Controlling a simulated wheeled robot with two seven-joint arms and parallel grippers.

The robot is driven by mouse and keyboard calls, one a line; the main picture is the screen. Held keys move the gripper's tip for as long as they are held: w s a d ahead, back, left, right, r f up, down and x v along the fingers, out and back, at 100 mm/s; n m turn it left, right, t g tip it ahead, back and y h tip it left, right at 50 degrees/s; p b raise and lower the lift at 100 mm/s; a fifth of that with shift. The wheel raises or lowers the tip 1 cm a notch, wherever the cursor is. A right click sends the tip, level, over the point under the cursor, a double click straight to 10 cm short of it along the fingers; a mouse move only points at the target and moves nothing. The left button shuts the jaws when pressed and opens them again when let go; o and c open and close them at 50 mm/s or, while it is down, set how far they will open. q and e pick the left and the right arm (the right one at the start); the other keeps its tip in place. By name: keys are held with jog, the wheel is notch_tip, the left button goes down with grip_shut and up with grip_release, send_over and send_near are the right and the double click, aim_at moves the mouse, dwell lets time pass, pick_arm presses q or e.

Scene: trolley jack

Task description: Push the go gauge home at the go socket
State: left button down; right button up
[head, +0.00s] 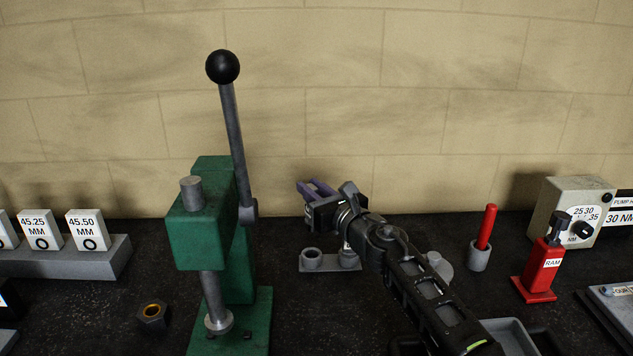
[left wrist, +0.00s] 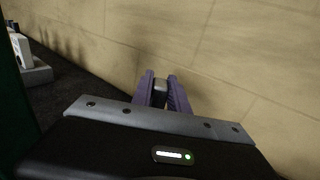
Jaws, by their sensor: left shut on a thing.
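My left gripper (head: 318,190) is above and behind a small grey socket block (head: 330,266). Its purple fingers point up and away to the left. In the left wrist view the fingers (left wrist: 162,92) are closed on a small dark grey piece (left wrist: 160,86); I cannot tell if it is the go gauge. The block's left socket (head: 312,258) is an open ring and looks empty. Its right side is partly hidden by my wrist, and I cannot read which socket is go. My right gripper is not in view.
A green press (head: 205,235) with a tall black-knobbed lever (head: 222,68) stands close on the left. A brass-lined nut (head: 152,316) lies left of it. A red rod (head: 487,226) in a grey cup (head: 479,257) and a red ram (head: 541,270) stand right. A wall is behind.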

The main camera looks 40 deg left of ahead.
pick_arm(q)
jog(key=shift+r, duration=0.1)
jog(key=shift+s, duration=0.1)
dwell(0.3)
jog(key=shift+r+p, duration=0.1)
jog(key=shift+p, duration=0.2)
jog(key=shift+f+b, duration=1.95)
jog(key=shift+f, duration=1)
jog(key=shift+p, duration=0.7)
jog(key=shift+f+b, duration=1.05)
jog(key=shift+f, duration=0.8)
